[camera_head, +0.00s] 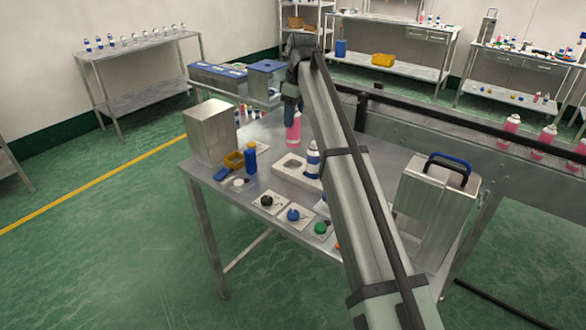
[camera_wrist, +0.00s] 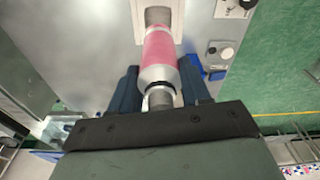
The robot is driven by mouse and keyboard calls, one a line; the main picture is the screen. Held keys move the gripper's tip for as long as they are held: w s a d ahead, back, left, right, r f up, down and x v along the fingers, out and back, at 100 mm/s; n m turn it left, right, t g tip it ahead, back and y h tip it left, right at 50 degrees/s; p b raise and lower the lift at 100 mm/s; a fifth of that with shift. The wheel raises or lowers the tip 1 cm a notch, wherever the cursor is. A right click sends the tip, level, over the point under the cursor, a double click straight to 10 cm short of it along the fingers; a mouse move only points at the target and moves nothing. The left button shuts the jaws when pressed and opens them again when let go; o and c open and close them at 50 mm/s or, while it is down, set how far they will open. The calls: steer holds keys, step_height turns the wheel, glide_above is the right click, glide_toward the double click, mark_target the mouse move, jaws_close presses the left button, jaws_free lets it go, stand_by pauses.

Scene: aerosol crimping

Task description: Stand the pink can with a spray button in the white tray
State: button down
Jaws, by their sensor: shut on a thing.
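The pink can (camera_head: 293,130) hangs below my gripper (camera_head: 292,103) in the head view, held upright above the table. In the wrist view the pink can (camera_wrist: 161,52) lies between the two dark fingers of my gripper (camera_wrist: 160,88), which is shut on it near its silver top. The top is partly hidden, so the spray button is not clear. The white tray (camera_head: 281,170) is on the table just below and in front of the can; a blue-and-white can (camera_head: 312,160) stands at its right end. The tray (camera_wrist: 137,20) shows past the can's far end.
Small plates with black, blue and green knobs (camera_head: 292,215) line the front. A metal case (camera_head: 430,205) stands right. Pink cans (camera_head: 511,128) stand on the conveyor.

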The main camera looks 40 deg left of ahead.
mark_target(293, 143)
steer(key=shift+f, duration=5)
steer(key=shift+f, duration=0.15)
steer(key=c, duration=0.5)
jaws_free()
steer(key=r, duration=0.4)
steer(key=d+r, duration=0.1)
steer(key=r, duration=0.7)
steer(key=shift+w+d+r, duration=0.15)
steer(key=shift+d, duration=0.05)
